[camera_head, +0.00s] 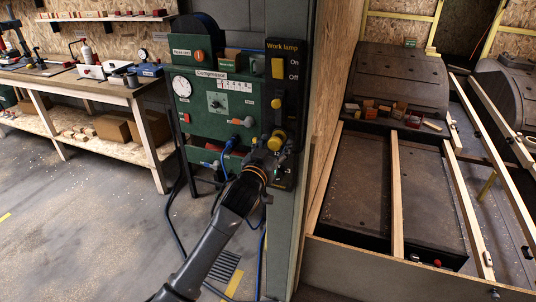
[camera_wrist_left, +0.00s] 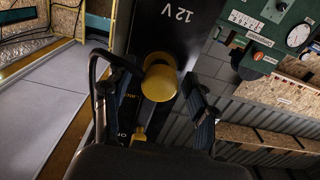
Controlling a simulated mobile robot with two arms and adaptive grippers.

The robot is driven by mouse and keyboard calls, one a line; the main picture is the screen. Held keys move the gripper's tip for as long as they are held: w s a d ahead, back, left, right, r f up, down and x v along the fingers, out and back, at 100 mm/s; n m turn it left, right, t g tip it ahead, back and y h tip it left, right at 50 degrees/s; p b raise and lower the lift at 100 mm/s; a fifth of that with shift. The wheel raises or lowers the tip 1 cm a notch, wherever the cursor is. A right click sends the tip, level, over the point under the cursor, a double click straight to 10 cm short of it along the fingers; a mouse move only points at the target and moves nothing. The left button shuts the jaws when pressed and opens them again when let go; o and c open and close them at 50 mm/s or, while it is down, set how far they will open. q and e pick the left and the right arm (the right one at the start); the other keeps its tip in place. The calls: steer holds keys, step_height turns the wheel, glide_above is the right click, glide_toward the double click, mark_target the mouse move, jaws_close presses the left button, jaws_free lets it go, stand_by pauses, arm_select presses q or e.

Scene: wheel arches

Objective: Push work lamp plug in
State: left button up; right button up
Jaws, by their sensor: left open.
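The work lamp panel (camera_head: 291,98) is a tall black plate on the post, with a yellow On/Off switch (camera_head: 278,68) near its top. The yellow plug (camera_head: 277,140) sits low on this panel; in the left wrist view the yellow plug (camera_wrist_left: 160,78) sticks out beside the "12V" label. I cannot tell how deep it sits. My left gripper (camera_head: 268,155) is just below and in front of the plug. In the left wrist view my left gripper (camera_wrist_left: 155,98) is open, its fingers apart on either side of the plug. No grip on it shows. My right gripper is out of view.
The green compressor panel (camera_head: 220,100) with a gauge and a blue plug stands left of the lamp panel, and cables hang below. A workbench (camera_head: 90,80) is at the left. A wooden frame with boards (camera_head: 395,195) is at the right. Floor at the left is clear.

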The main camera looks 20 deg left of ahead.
arm_select(q)
steer(key=s, duration=1.1)
steer(key=shift+a, duration=0.2)
steer(key=s+a+f+m+g, duration=0.1)
steer(key=s+f+g, duration=0.15)
steer(key=f, duration=1.45)
steer(key=s+f+g, duration=0.2)
steer(key=f+g, duration=0.2)
steer(key=f, duration=1.3)
steer(key=s+a+f+g, duration=0.1)
steer(key=s+f+g, duration=0.4)
steer(key=s+f, duration=1.2)
steer(key=s+f+g, duration=0.1)
steer(key=s+f, duration=0.4)
steer(key=s, duration=0.4)
steer(key=s+f+g, duration=0.2)
steer(key=s+f, duration=0.3)
steer(key=s, duration=0.5)
steer(key=s+a+f+m+g, duration=0.1)
steer(key=s+f+g, duration=0.1)
steer(key=s+f, duration=0.4)
steer(key=s, duration=0.4)
steer(key=shift+s+y, duration=0.15)
steer(key=shift+y, duration=0.15)
